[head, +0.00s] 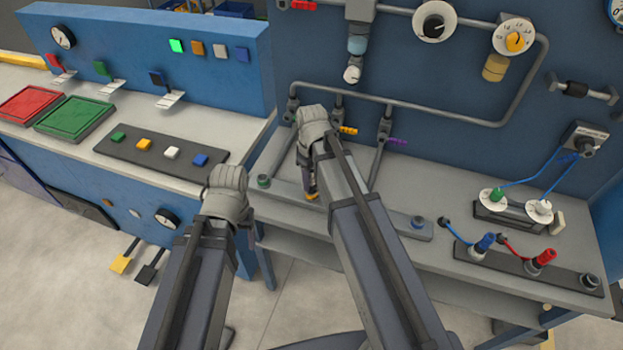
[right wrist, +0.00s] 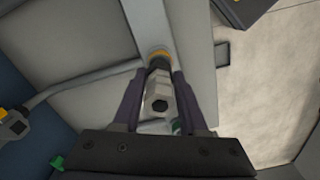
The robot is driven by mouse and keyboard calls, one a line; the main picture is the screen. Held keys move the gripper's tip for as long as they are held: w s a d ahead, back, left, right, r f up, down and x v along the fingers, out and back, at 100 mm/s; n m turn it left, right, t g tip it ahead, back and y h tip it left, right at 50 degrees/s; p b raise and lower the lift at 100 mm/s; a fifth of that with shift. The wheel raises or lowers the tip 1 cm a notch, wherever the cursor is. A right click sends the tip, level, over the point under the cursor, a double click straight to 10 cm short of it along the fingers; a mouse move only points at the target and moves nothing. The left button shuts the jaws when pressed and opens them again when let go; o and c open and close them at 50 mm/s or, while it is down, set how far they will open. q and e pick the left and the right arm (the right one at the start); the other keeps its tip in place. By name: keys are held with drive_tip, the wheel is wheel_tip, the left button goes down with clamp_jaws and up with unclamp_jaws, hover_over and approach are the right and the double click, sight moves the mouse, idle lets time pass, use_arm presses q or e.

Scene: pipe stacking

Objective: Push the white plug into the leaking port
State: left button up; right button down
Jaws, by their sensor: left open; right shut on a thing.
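My right gripper (head: 309,180) points down at the grey port strip (head: 345,208) on the right bench. In the right wrist view its fingers (right wrist: 160,105) are shut on a pale six-sided piece (right wrist: 160,88) with a hole in its end, which looks like the white plug. This piece lines up with the orange-ringed port (right wrist: 159,56); I cannot tell whether it is seated. A green-ringed port (head: 264,181) and a blue-ringed port (head: 418,222) sit along the same strip. My left gripper (head: 250,236) is open and low in front of the benches, its fingers mostly hidden. No leak is visible.
Grey pipes (head: 440,111) with coloured levers run down the blue panel behind my right gripper. A dark strip with blue and red plugs (head: 543,258) lies at the right front. A button strip (head: 160,150) lies on the left bench.

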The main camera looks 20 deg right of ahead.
sight(312, 171)
drive_tip(key=shift+f+b, duration=1)
drive_tip(key=shift+f, duration=0.05)
idle(0.4)
drive_tip(key=shift+c, duration=1.8)
unclamp_jaws()
drive_tip(key=shift+r, duration=0.1)
wheel_tip(312, 171, up, 8)
drive_tip(key=p, duration=0.8)
